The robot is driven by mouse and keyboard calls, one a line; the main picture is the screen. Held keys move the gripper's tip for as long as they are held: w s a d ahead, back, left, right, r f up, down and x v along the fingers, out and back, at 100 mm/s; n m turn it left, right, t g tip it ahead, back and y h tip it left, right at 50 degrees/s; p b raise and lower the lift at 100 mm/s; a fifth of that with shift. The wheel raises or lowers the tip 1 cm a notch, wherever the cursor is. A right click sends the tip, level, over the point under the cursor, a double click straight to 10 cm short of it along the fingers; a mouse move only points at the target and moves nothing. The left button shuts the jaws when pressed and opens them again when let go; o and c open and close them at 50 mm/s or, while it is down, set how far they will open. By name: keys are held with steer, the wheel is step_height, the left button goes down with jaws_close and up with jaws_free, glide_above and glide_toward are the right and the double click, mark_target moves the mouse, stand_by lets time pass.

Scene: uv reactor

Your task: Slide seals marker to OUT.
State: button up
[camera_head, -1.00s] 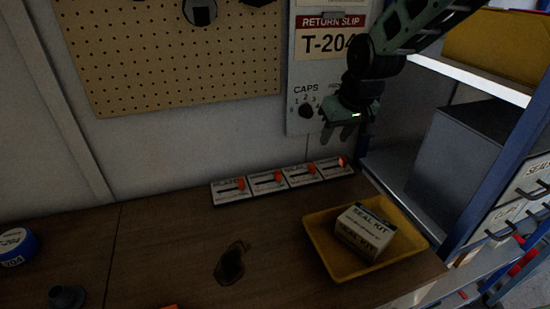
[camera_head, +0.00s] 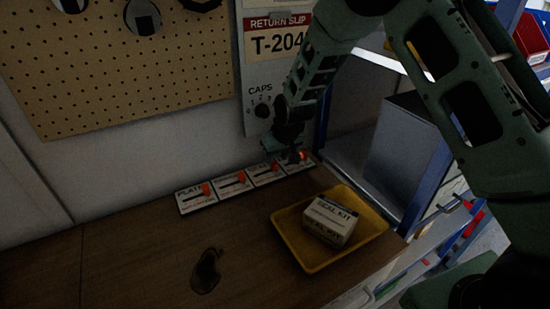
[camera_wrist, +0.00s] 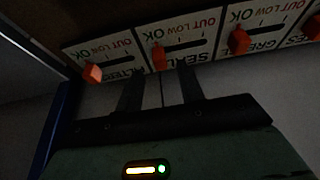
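The seals plate (camera_wrist: 185,48) is second from the left in the wrist view. Its orange marker (camera_wrist: 158,58) stands at the OK end of the slot; OUT is at the other end. In the head view the seals plate (camera_head: 262,174) is third from the left, with its marker (camera_head: 276,167) at the right end. My gripper (camera_wrist: 161,72) points at this plate with its two fingers apart. In the wrist view the marker lies just beyond the fingertips, between their lines. I see no clear contact. In the head view my gripper (camera_head: 290,155) hangs low over the right-hand plates.
The neighbouring filter marker (camera_wrist: 93,72) and grease marker (camera_wrist: 238,40) stand close on either side. A yellow tray (camera_head: 298,250) with a seal kit box (camera_head: 331,220) lies in front. A pegboard (camera_head: 110,60) and a return slip panel (camera_head: 258,75) are behind. The shelf (camera_head: 352,150) is at right.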

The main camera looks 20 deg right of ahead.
mark_target(274, 163)
steer(key=shift+x, duration=1.6)
jaws_close()
steer(key=shift+s+a+b, duration=0.15)
steer(key=shift+s+a, duration=0.1)
steer(key=shift+a, duration=0.9)
steer(key=shift+s+a+b, duration=0.1)
steer(key=shift+s+a, duration=0.1)
steer(key=shift+a, duration=0.9)
steer(key=shift+s+a+b, duration=0.15)
steer(key=shift+s+a, duration=0.1)
steer(key=shift+a, duration=0.9)
